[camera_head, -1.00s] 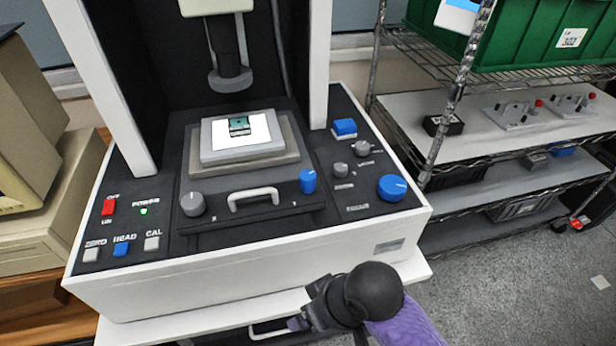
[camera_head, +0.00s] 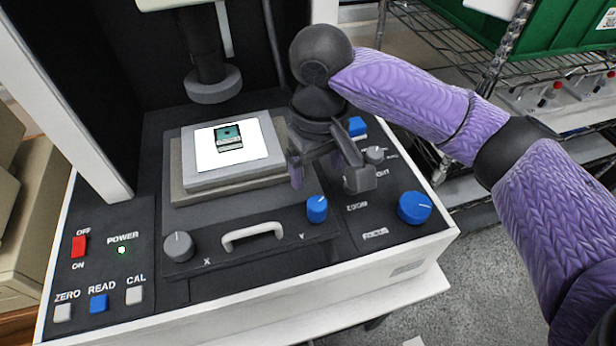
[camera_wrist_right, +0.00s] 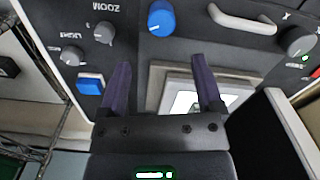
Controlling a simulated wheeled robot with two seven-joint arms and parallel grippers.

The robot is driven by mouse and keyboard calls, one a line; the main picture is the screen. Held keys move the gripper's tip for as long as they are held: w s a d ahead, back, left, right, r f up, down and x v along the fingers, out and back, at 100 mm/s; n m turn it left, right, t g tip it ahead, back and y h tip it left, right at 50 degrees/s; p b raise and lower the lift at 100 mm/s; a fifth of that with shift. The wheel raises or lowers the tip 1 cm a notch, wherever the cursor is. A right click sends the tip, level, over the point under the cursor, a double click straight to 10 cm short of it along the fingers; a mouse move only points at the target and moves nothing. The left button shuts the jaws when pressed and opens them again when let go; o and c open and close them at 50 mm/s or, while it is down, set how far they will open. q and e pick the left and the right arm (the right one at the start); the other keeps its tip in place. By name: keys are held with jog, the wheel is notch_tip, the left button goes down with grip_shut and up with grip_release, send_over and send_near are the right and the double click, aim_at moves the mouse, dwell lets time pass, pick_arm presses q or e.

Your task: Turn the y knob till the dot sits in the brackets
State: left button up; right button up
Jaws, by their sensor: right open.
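The y knob is the blue knob (camera_head: 316,208) at the right end of the drawer-like stage front, beside the letter Y. In the right wrist view the blue y knob (camera_wrist_right: 161,18) stands ahead of my fingers, between their lines and apart from them. My right gripper (camera_head: 325,182) is open and empty above the panel, just behind the y knob; it also shows in the right wrist view (camera_wrist_right: 160,78). The stage (camera_head: 262,158) carries a bright plate with a small dark-green piece (camera_head: 229,138). No dot or brackets can be made out. My left gripper is not in view.
A grey x knob (camera_head: 178,246) and a white handle (camera_head: 252,235) are left of the y knob. A larger blue knob (camera_head: 414,207) and grey zoom and light knobs stand to its right. The lens column (camera_head: 212,84) hangs above the stage. A wire shelf is at right.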

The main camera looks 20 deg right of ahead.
aim_at(317, 203)
jog(key=f, duration=0.2)
jog(key=s+f+b, duration=0.1)
jog(key=f, duration=0.1)
notch_tip(317, 203, down, 5)
jog(key=shift+r+b, duration=0.1)
jog(key=shift+b, duration=0.95)
jog(key=shift+f, duration=0.35)
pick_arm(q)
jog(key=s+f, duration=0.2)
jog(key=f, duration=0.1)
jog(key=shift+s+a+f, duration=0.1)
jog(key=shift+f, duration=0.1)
pick_arm(e)
grip_shut()
jog(key=n+p, duration=0.1)
jog(key=p, duration=0.3)
jog(key=n+p, duration=0.2)
jog(key=p, duration=0.3)
jog(key=shift+r, duration=0.4)
jog(key=n, duration=0.1)
jog(key=n+p, duration=0.2)
jog(key=shift+w+f+n, duration=0.1)
jog(key=shift+f+n, duration=0.15)
jog(key=shift+n, duration=0.05)
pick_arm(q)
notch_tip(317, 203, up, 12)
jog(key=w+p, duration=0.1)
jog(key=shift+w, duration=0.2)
pick_arm(e)
jog(key=shift+n, duration=0.7)
